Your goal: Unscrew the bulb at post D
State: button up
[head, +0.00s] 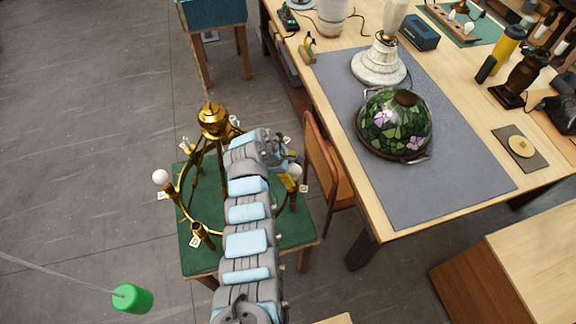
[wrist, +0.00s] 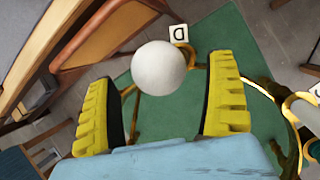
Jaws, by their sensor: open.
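In the wrist view a round white bulb (wrist: 158,68) stands between the yellow fingers of my open gripper (wrist: 160,105), nearer their tips, with a gap on either side. A tag marked D (wrist: 179,33) sits just beyond it. In the head view the bulb (head: 294,171) shows on the right side of the brass chandelier (head: 213,122), and my gripper (head: 292,176) is beside it, largely hidden by my arm. The socket under the bulb is hidden in the wrist view.
The chandelier rests on a green-topped stand (head: 200,262). Another white bulb (head: 161,177) is on its left arm. A wooden chair (head: 335,170) stands close to the right. The workbench (head: 440,226) holds a stained-glass shade (head: 394,124). A green cylinder (head: 132,297) hangs on a cord at lower left.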

jog(key=shift+x, duration=1.1)
jog(key=c, duration=1.3)
jog(key=o, duration=0.6)
jog(key=c, duration=0.5)
jog(key=shift+r+n+p, duration=0.25)
jog(key=shift+n+p, duration=0.15)
jog(key=shift+p, duration=0.85)
jog(key=shift+f+n+p, duration=0.15)
jog(key=shift+n+p, duration=0.25)
jog(key=shift+p, duration=0.25)
jog(key=shift+s+n+t+y+p, duration=0.1)
jog(key=shift+n+t+y+p, duration=0.2)
jog(key=shift+p, duration=0.3)
jog(key=shift+n+p, duration=0.3)
jog(key=shift+p, duration=0.2)
